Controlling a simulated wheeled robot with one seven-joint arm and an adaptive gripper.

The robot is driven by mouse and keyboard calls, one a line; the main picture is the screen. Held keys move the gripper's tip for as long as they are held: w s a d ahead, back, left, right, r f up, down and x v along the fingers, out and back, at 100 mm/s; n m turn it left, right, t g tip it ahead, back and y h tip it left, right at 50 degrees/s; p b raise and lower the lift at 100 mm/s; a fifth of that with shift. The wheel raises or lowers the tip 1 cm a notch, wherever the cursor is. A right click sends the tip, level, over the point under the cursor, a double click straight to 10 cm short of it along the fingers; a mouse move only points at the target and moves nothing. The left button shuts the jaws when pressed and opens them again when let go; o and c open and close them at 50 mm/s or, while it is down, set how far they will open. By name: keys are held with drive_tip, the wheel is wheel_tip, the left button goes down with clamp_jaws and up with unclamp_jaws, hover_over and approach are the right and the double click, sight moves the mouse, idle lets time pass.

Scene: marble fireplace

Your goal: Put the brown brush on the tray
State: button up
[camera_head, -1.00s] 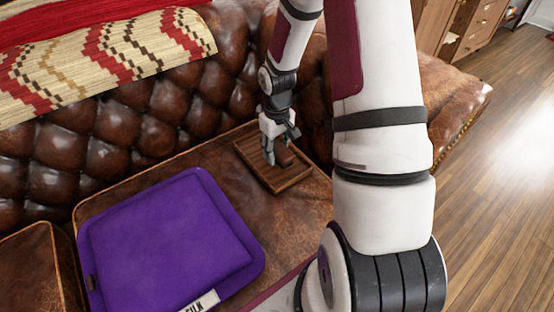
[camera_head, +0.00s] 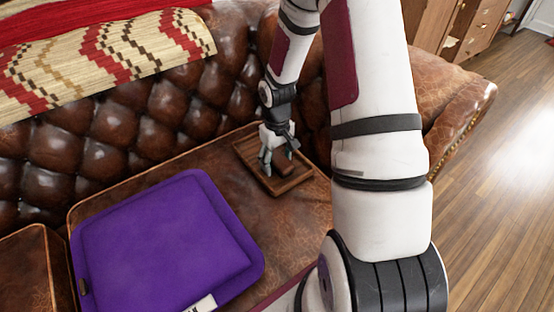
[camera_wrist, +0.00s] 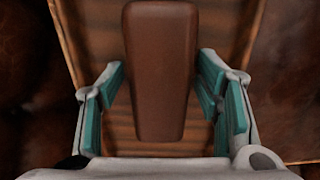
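The brown brush (camera_wrist: 161,75) lies on the wooden tray (camera_head: 295,183), with its smooth brown back facing up. In the head view the brush (camera_head: 283,165) is partly hidden by my gripper (camera_head: 278,160). My gripper is open over the tray, and it also shows in the wrist view (camera_wrist: 164,105). Its teal-padded fingers stand on either side of the brush, with a gap on both sides. The wrist view shows the tray's slatted floor (camera_wrist: 118,125) under and beside the brush. The brush's bristles are hidden.
The tray sits on a tufted brown leather sofa (camera_head: 120,125). A purple cushion (camera_head: 165,245) lies to its left on the seat. A patterned blanket (camera_head: 110,50) hangs over the backrest, which rises close behind my gripper.

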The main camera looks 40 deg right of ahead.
wheel_tip(320, 180, up, 12)
drive_tip(key=p, duration=0.5)
wheel_tip(320, 180, up, 9)
hover_over(277, 156)
drive_tip(key=s+a, duration=0.4)
drive_tip(key=s+a+r+h, duration=0.1)
drive_tip(key=s+a+r, duration=0.7)
drive_tip(key=s+r, duration=0.6)
drive_tip(key=s+a+y, duration=0.1)
drive_tip(key=s+a, duration=0.3)
drive_tip(key=s, duration=0.8)
drive_tip(key=shift+s, duration=0.15)
